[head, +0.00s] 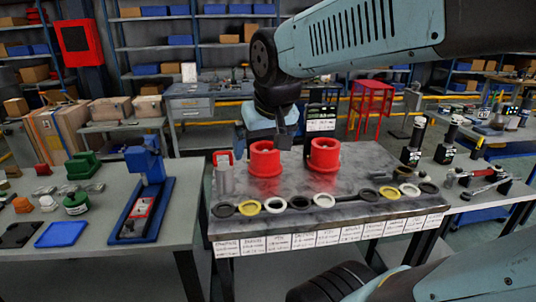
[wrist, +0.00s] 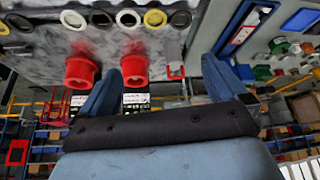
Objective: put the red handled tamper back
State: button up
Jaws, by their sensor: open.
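The red-handled tamper (head: 225,181) stands at the left end of the grey bench, a grey body with a red loop handle on top. It also shows in the wrist view (wrist: 173,56), right of the red cups and between the finger lines. My gripper (head: 284,130) hangs above the back of the bench, behind and between the two red cups, apart from the tamper. In the wrist view my gripper (wrist: 158,88) has its two blue fingers spread wide with nothing held between them.
Two red flanged cups (head: 265,160) (head: 324,155) stand mid-bench. A row of black, yellow and white rings (head: 275,205) lies along the front edge above paper labels. A blue press (head: 146,190) stands on the left table. Black-and-white cylinders (head: 414,143) stand at right.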

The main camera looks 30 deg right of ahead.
jog(key=shift+n, duration=0.4)
jog(key=s, duration=0.5)
jog(key=shift+f, duration=0.2)
